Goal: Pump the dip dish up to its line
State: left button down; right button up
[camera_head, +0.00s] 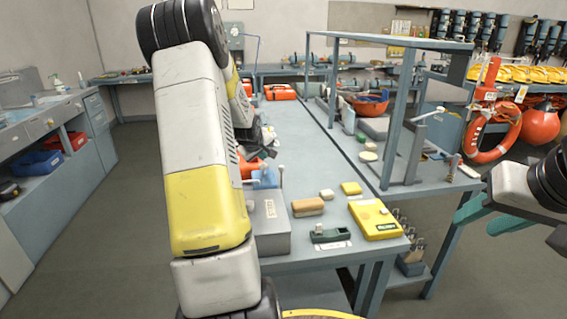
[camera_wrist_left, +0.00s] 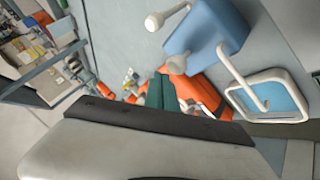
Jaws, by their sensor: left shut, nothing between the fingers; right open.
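In the left wrist view a blue pump body (camera_wrist_left: 212,28) has pale rounded knobs and a thin white spout tube. The tube reaches over the dip dish (camera_wrist_left: 234,95), a white-rimmed dish with a blue inside. I cannot make out its line. In the head view the blue pump (camera_head: 267,178) shows partly behind my left arm; the dish is not clearly visible there. My left gripper (camera_wrist_left: 161,90), with green fingers, is shut and empty, apart from the pump and dish in the picture. My right gripper (camera_head: 470,209) is open and empty, right of the bench.
A grey box (camera_head: 271,226) stands on the bench's near part, with a tan block (camera_head: 308,206), a yellow case (camera_head: 376,219) and a small green device (camera_head: 330,234) to its right. An orange item (camera_wrist_left: 203,91) lies behind my left fingers. A shelf frame (camera_head: 398,130) rises at the right.

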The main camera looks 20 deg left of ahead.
aim_at(264, 164)
dwell(0.4)
pick_arm(q)
jog(key=shift+f, duration=0.45)
jog(key=shift+f, duration=1.05)
dwell(0.9)
jog(key=shift+r, duration=4)
